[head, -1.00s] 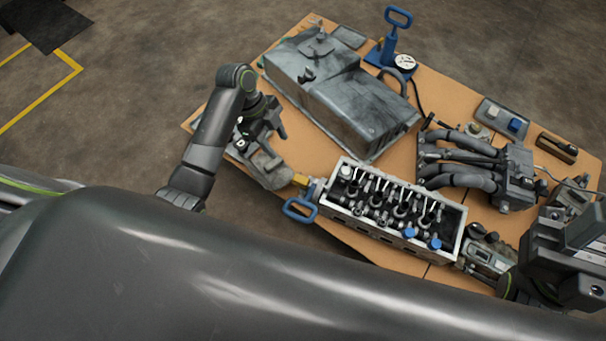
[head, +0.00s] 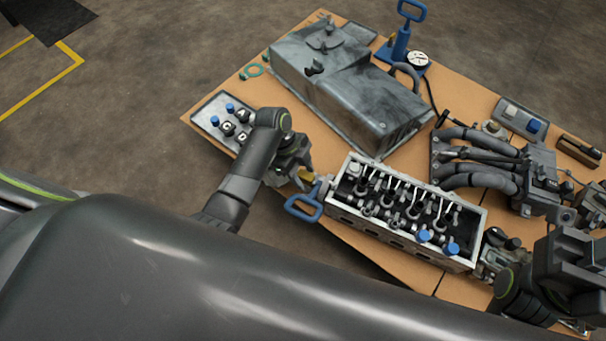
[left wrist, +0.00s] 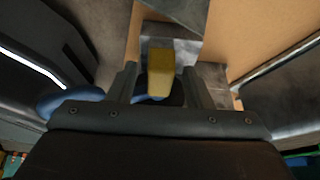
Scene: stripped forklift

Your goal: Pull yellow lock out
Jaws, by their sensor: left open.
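The yellow lock (head: 306,174) is a small block at the left end of the grey engine head, just above a blue handle (head: 303,204). My left gripper (head: 303,182) is at the lock, its fingers pointing towards it. In the left wrist view the yellow lock (left wrist: 160,72) stands between the two open fingers of my left gripper (left wrist: 160,80), with a gap on each side. The blue handle also shows partly in the left wrist view (left wrist: 68,101). My right arm (head: 565,270) is at the lower right; its fingers cannot be made out.
The open engine head (head: 400,235) with valves and blue caps lies right of the lock. A large grey cover (head: 350,85) lies behind. A tray (head: 207,108) with lettered knobs is at the left. Manifold pipes (head: 480,165) and a blue pump with gauge (head: 402,48) are farther right.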

